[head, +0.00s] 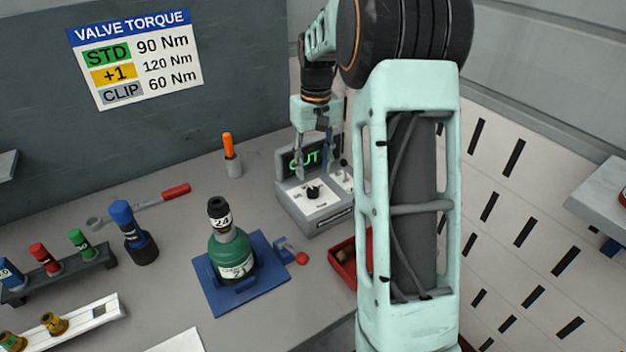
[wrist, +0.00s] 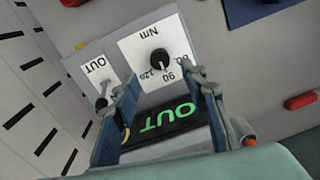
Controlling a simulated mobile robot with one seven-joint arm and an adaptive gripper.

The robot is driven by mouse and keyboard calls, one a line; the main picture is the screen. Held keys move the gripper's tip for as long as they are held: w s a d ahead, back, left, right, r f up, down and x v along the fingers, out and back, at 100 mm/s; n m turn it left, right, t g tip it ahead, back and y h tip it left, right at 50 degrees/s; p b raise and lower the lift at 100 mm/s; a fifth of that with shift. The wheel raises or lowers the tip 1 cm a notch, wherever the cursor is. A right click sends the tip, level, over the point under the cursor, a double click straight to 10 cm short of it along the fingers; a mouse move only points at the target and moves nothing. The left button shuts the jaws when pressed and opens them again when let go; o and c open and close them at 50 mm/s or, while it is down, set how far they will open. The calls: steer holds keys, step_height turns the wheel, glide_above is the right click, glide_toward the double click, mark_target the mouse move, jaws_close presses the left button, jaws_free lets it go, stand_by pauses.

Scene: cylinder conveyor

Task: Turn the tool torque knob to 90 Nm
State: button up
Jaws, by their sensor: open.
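The tool controller (head: 318,217) is a grey box with a white top and a lit display (head: 303,158) reading OUT in green. Its black torque knob (head: 313,192) also shows in the wrist view (wrist: 160,58), on a white panel marked Nm, with 120 and 90 readable. A third label is partly hidden by a fingertip. A pale mark shows on the knob, but I cannot tell which value it points to. My gripper (head: 318,172) is open and empty above the controller. In the wrist view, its fingertips (wrist: 156,79) are apart, with the knob beyond the gap between them.
A small OUT switch (wrist: 101,103) sits beside the knob panel. The wall sign (head: 138,60) lists STD 90, +1 120, CLIP 60 Nm. A green valve cylinder (head: 231,257) stands on a blue fixture (head: 210,290). A red tray (head: 345,262) and an orange-handled tool (head: 229,146) are near the controller.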

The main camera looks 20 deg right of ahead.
mark_target(314, 188)
steer(key=shift+r, duration=2.8)
